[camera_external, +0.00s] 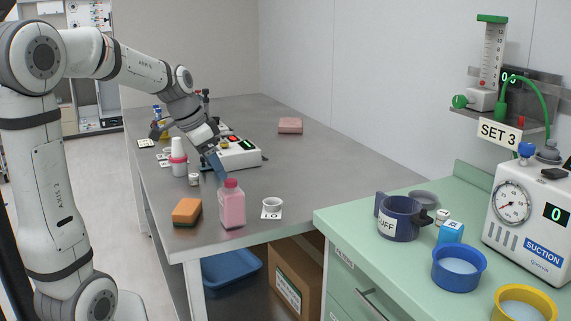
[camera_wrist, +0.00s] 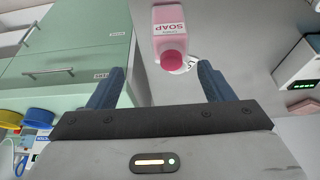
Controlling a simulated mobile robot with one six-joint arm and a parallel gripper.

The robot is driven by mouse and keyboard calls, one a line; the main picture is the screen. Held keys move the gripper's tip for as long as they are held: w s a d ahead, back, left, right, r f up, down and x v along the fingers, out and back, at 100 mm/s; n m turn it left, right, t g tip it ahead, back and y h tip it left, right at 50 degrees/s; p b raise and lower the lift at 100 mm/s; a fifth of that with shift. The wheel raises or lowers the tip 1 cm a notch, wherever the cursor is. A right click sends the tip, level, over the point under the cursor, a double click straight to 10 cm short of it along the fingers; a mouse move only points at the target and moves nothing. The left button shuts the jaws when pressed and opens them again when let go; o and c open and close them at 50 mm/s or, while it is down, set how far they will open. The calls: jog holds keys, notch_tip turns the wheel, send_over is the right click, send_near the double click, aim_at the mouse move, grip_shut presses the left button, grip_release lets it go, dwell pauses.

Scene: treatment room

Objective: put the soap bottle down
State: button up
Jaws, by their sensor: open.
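The soap bottle (camera_external: 232,209) is pink with a darker pink cap and stands upright on the grey table near its front edge. In the wrist view the soap bottle (camera_wrist: 180,22) shows its SOAP label, with its cap between the two blue fingers in the picture. My gripper (camera_external: 218,164) is just above and left of the cap in the external view, tilted downward. In the wrist view my gripper (camera_wrist: 160,72) has its fingers spread wide, with clear gaps on both sides of the bottle. It holds nothing.
A white device (camera_external: 238,153) and a white bottle with a pink band (camera_external: 178,160) are behind.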

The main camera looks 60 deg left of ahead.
jog(key=s+d+f, duration=0.2)
jog(key=d, duration=0.6)
jog(key=s+d+f+g, duration=0.1)
jog(key=s+d+f, duration=0.1)
jog(key=d, duration=0.7)
jog(key=s+d+f+g, duration=0.1)
jog(key=s+d, duration=0.3)
jog(key=d, duration=0.4)
jog(key=shift+d+f, duration=0.3)
jog(key=shift+f, duration=0.5)
jog(key=shift+s, duration=0.1)
